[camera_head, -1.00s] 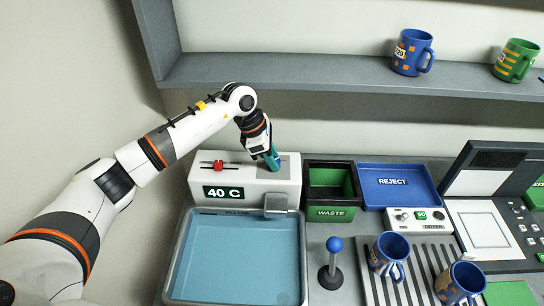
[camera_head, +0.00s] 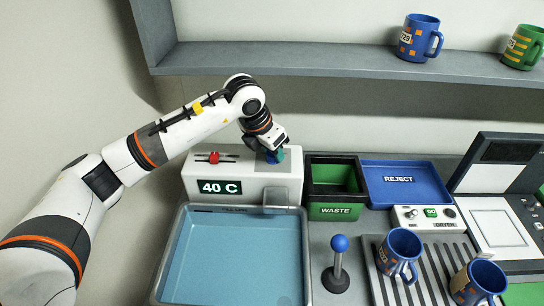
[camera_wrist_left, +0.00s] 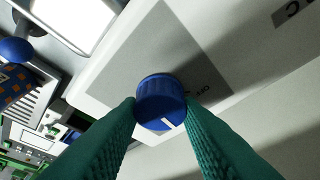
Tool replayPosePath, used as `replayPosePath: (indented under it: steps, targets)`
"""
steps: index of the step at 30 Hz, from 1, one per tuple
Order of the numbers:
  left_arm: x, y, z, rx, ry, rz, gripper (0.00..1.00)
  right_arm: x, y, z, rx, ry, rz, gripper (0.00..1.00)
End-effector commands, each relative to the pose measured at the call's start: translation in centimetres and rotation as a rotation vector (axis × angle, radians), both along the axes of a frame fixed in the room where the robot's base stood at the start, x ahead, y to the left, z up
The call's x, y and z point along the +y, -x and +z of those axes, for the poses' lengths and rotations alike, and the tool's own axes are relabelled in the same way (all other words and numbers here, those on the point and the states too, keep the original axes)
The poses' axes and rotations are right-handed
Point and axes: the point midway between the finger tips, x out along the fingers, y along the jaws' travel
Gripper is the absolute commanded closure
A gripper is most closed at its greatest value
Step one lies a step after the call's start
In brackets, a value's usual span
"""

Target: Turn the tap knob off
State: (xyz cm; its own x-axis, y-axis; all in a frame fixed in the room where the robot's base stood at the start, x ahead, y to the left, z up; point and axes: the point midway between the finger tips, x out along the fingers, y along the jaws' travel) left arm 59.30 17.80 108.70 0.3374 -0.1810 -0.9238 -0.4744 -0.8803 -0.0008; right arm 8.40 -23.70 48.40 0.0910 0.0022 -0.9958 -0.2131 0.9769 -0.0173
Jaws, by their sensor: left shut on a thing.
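The tap knob is blue with a white mark and sits on top of the white tap unit (camera_head: 240,185), which carries a "40 C" sign. In the left wrist view the knob (camera_wrist_left: 160,100) lies between two green fingers. Its white mark points to the lower right of that picture, and small "OFF" lettering shows on the grey plate beside it. My left gripper (camera_head: 272,156) comes down on the knob from above and is shut on it. In the head view the fingers and wrist hide most of the knob. My right gripper is not in view.
A water basin (camera_head: 162,290) lies in front of the tap unit. To the right are the green waste bin (camera_head: 336,211), the blue reject tray (camera_head: 407,184) and a blue-topped lever (camera_head: 338,244). Two blue mugs (camera_head: 399,252) stand on a slatted rack. A shelf (camera_head: 300,58) with mugs runs above.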

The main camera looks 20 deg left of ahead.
Motion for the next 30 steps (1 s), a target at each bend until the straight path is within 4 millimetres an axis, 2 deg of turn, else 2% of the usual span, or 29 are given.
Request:
replayPosePath:
  steps: [1, 15, 30]
  targets:
    - [0.0, -0.1, -0.3, -0.006, -0.001, 0.044, 0.91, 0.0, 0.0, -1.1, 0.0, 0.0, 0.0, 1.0]
    - [-0.3, 0.0, -0.3, -0.005, 0.002, 0.491, 0.91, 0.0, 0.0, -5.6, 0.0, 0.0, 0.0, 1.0]
    - [-0.4, -0.1, 0.0, -0.003, 0.003, 0.873, 0.91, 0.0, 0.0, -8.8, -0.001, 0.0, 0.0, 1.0]
